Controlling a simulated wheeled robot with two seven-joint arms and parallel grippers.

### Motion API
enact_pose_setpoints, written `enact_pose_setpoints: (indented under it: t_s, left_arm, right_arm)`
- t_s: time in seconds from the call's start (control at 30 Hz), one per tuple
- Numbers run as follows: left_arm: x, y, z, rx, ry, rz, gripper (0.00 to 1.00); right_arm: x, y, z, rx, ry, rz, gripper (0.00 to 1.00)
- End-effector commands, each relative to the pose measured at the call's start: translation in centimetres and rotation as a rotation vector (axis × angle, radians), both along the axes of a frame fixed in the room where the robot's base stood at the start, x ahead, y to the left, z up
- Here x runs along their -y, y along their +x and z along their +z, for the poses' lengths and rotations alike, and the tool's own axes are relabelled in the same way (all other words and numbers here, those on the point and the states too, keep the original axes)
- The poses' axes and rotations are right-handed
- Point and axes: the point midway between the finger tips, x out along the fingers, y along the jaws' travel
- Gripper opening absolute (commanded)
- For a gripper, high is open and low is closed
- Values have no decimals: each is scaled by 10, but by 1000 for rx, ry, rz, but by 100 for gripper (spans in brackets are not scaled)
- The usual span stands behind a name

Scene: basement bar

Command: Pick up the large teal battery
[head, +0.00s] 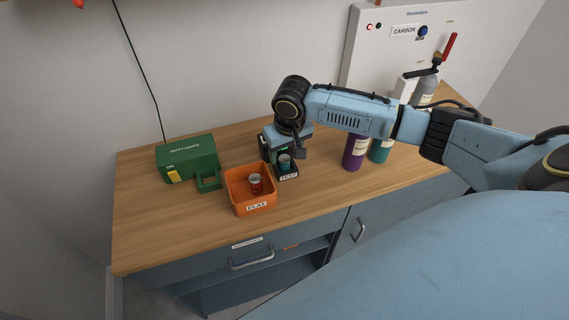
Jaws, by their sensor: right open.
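A teal battery (285,161) stands in a small black holder labelled TEST (288,175), right of the orange tray. My right gripper (284,153) points down over this holder, with its fingers close around or beside the battery's upper part. It is open; whether a finger touches the battery cannot be told. The wrist hides part of the holder's back. A larger teal cylinder (380,149) stands farther right, its top hidden behind my right arm. My left gripper is not in view.
The orange tray labelled FLAT (237,196) holds a red and grey battery (255,184). A green PARTY LIGHTS box (187,156) stands at left. A purple cylinder (354,152) stands beside the teal one. The wooden counter (310,193) is clear along its front.

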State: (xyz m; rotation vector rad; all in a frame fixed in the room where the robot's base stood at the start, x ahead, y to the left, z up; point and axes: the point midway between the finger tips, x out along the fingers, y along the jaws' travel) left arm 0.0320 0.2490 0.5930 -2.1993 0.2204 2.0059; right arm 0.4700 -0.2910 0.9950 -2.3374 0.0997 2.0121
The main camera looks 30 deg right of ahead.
Motion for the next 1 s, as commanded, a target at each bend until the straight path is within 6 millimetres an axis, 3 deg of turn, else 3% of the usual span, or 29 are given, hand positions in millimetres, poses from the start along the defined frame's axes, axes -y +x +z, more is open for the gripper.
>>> enact_pose_setpoints:
  t_s: [0.2,0.47,0.83,0.9,1.0]
  left_arm:
    - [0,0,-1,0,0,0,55]
    - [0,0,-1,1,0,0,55]
    - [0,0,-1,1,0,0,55]
    - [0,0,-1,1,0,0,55]
    - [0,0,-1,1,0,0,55]
  right_arm:
    - [1,4,-25,1,-1,1,55]
    - [1,5,-26,2,-1,2,54]
    - [1,4,-26,1,-1,1,6]
    - [1,5,-26,2,-1,1,0]
    - [1,5,-26,2,-1,1,0]
